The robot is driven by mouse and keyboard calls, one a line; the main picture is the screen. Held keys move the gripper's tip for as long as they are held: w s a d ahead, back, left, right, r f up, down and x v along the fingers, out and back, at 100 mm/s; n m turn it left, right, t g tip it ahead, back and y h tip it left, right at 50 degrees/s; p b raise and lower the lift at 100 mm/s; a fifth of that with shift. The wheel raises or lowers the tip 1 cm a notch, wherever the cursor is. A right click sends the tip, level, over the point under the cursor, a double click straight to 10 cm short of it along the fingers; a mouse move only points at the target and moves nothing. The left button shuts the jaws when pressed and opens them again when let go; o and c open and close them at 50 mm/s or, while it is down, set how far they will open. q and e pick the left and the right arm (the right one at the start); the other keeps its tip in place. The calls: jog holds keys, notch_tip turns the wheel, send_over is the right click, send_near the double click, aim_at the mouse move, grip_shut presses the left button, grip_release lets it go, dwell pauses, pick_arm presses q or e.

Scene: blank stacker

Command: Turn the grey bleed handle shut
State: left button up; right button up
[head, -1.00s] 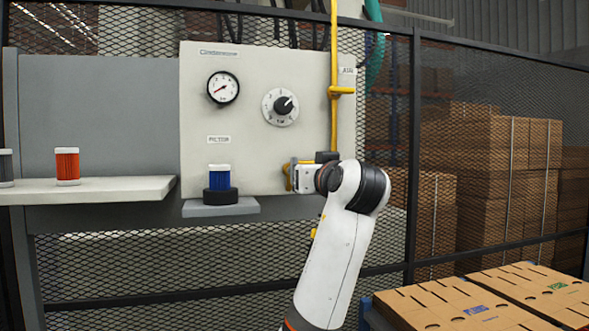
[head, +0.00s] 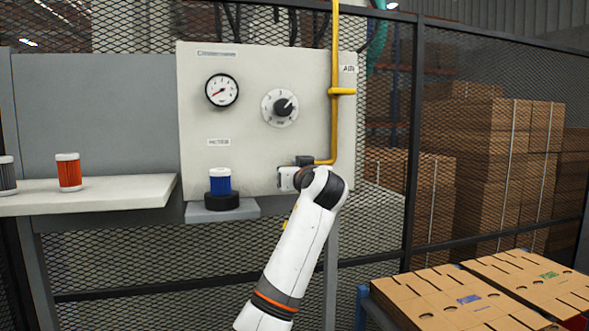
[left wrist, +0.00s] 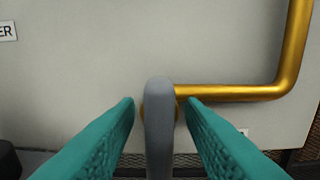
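The grey bleed handle (left wrist: 159,135) stands upright in the middle of the left wrist view, in front of the end of the yellow pipe (left wrist: 235,92). My left gripper (left wrist: 160,104) is open, with one teal finger on each side of the handle and a visible gap on both sides. In the head view my arm reaches up to the panel's lower right, by the bend of the yellow pipe (head: 334,130). There my wrist hides the handle and the fingertips. My right gripper is not in view.
The pale panel (head: 245,125) carries a gauge (head: 222,90) and a dial (head: 280,107). A blue filter (head: 220,181) stands on a small ledge below. A red filter (head: 69,172) stands on the left shelf (head: 120,192). Slotted cardboard boxes (head: 450,305) lie at lower right.

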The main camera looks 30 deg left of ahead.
pick_arm(q)
grip_shut()
